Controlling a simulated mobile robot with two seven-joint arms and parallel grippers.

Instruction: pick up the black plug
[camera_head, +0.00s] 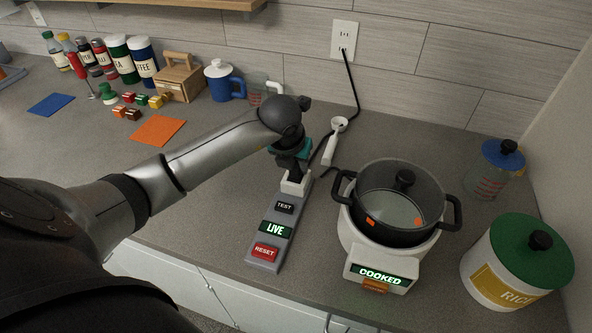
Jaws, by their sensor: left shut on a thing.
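My left gripper (292,170) reaches in from the left and points down over the far end of a grey power unit (263,247). It is shut on a dark thing that appears to be the black plug, mostly hidden by the fingers. Just below the fingers is the unit's white socket block (296,184); I cannot tell whether the plug touches it. The unit's green panel reads LIVE, between a TEST button and a red RESET button. A dark cord (322,167) runs near the gripper. My right gripper is not in view.
A cooker (357,258) reading COOKED bears a lidded black pot (402,200) to the right. A white ladle (330,148) lies behind. A rice canister (510,275) and a blue-lidded jar (492,172) stand right. A blue mug (222,84) and wooden box (179,78) stand back left.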

